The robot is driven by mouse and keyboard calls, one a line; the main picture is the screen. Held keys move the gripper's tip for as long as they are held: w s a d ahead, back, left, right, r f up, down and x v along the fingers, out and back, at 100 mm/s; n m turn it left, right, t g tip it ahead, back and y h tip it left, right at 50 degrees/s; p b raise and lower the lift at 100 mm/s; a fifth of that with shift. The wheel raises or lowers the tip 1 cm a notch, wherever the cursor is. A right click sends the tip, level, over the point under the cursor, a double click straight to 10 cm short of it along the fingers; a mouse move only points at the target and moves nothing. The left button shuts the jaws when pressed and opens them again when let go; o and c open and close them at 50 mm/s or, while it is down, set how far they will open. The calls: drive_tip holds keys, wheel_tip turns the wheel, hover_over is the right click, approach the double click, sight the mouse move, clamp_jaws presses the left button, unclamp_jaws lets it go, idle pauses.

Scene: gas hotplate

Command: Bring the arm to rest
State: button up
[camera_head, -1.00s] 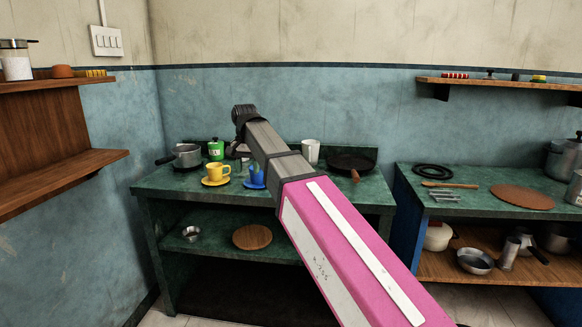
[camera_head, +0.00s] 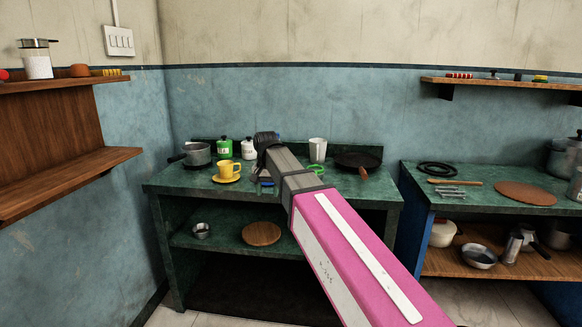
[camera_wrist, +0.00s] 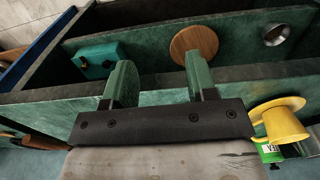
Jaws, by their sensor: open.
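My arm (camera_head: 345,250) reaches forward from the lower right of the head view, with its far end over the green counter. The arm's own wrist hides my gripper's fingers there. In the wrist view my gripper (camera_wrist: 161,80) shows two green fingers, apart, with nothing between them. The fingers stand over the counter's front edge. The yellow cup (camera_head: 229,170) stands on a yellow saucer (camera_head: 225,179) left of the arm's end; the cup also shows at the right of the wrist view (camera_wrist: 283,122). A blue thing (camera_head: 266,187) is mostly hidden behind the arm.
On the counter (camera_head: 178,181) stand a pot (camera_head: 197,155), a green canister (camera_head: 224,148), a white canister (camera_head: 249,150), a white cup (camera_head: 317,149) and a dark pan (camera_head: 357,160). A wooden shelf (camera_head: 65,180) juts out at left. Open space lies before the counter.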

drive_tip(key=s+d+f, duration=0.4)
drive_tip(key=d+f, duration=0.5)
drive_tip(key=f, duration=0.1)
drive_tip(key=s+d+f+n, duration=0.1)
drive_tip(key=s+d+f, duration=0.4)
drive_tip(key=d+f, duration=0.4)
drive_tip(key=s+d+f, duration=0.4)
drive_tip(key=d+f, duration=0.5)
drive_tip(key=f, duration=0.3)
drive_tip(key=shift+s+d, duration=0.15)
drive_tip(key=shift+s, duration=0.15)
